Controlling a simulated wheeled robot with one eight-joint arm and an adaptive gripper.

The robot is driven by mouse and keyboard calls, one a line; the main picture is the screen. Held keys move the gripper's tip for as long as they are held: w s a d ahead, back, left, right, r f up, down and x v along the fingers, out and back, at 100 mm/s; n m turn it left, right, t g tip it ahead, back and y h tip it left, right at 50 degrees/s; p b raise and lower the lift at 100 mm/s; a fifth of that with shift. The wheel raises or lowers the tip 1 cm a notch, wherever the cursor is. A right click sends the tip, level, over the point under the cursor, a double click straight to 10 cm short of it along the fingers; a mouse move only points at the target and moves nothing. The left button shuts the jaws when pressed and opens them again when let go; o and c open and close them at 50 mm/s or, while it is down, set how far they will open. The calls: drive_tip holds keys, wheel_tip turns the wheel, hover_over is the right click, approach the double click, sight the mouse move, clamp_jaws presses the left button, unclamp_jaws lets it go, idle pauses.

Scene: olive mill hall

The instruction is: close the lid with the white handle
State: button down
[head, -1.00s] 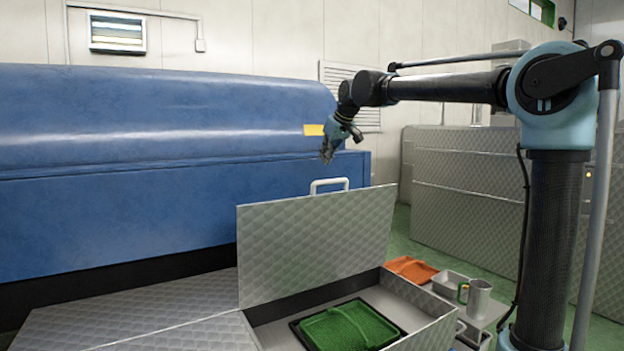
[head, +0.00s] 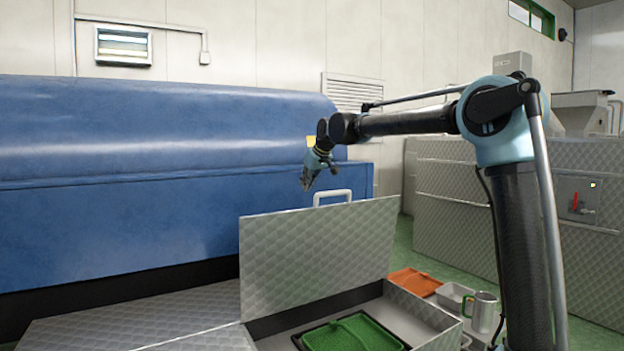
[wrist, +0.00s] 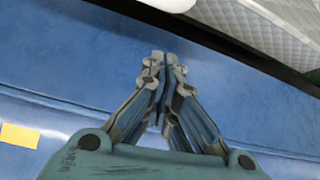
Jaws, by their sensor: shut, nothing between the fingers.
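The lid (head: 315,255) is a quilted metal panel standing open, nearly upright, at the back of a metal box (head: 425,318). Its white handle (head: 332,196) sits on the top edge, and a part of it shows at the top of the wrist view (wrist: 172,4). My gripper (head: 306,188) is shut and empty, just left of the handle and slightly above it, apart from it in the head view. In the wrist view my closed fingertips (wrist: 160,56) point toward the handle, with blue surface behind them.
A green tray (head: 352,333) lies inside the box. An orange tray (head: 415,282), a grey bin (head: 452,296) and a metal mug (head: 482,311) stand to the right. A large blue machine (head: 150,180) fills the space behind the lid.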

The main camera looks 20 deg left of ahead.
drive_tip(key=shift+s+d+f, duration=0.3)
drive_tip(key=shift+s+d, duration=0.2)
drive_tip(key=shift+d, duration=0.35)
drive_tip(key=shift+s+d+f, duration=0.3)
drive_tip(key=shift+s+d, duration=0.2)
drive_tip(key=shift+d, duration=0.35)
